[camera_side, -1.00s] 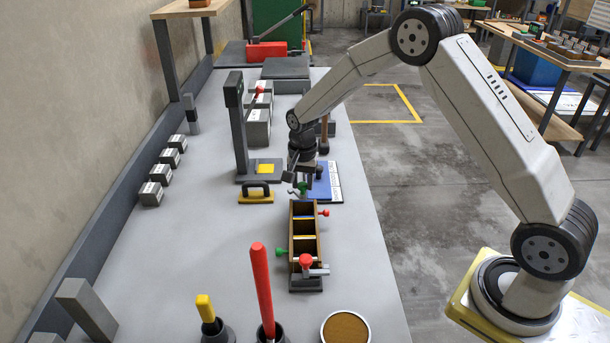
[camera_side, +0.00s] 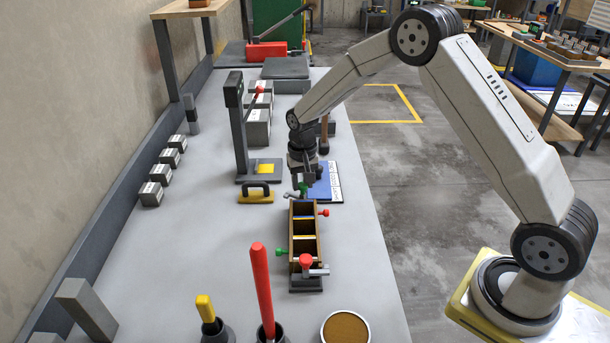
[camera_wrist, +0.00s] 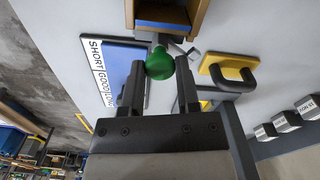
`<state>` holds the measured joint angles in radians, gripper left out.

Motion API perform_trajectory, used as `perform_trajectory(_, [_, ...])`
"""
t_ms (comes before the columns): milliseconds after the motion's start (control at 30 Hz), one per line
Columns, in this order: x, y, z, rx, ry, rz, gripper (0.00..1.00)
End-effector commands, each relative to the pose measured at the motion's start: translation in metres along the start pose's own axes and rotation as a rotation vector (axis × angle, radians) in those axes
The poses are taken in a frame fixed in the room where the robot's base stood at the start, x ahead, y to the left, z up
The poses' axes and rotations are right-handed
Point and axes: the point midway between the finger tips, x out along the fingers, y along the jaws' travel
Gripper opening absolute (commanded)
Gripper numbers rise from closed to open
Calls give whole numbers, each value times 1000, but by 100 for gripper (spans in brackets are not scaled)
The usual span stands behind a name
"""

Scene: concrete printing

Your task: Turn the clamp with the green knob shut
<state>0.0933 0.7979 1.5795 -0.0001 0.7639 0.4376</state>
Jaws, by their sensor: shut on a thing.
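The three-compartment wooden mould (camera_side: 318,245) stands on the grey bench, with a clamp at each end. The clamp with the green knob (camera_side: 303,188) is at its far end, and its grey metal shows at the mould's end in the wrist view. In the wrist view the green knob (camera_wrist: 159,64) sits between the two dark fingertips of my gripper (camera_wrist: 160,76), which is shut on it. In the side view my gripper (camera_side: 302,178) is at the far end of the mould, its fingertips partly hidden. The near-end clamp has a red knob (camera_side: 306,261).
Another green knob (camera_side: 281,252) and a red one (camera_side: 324,212) stick out of the mould's sides. A yellow float (camera_side: 257,193) lies to the left, a blue board (camera_side: 323,184) beyond. A red-handled tool (camera_side: 262,290) stands nearby.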

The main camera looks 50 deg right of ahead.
Motion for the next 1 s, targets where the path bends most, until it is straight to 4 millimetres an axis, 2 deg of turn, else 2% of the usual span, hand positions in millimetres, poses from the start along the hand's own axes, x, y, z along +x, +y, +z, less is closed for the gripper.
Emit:
perform_trajectory(500, [0,0,0,-433,-1,0,0])
perform_trajectory(700, [0,0,0,-517,-1,0,0])
perform_trajectory(1000, [0,0,0,-549,-1,0,0])
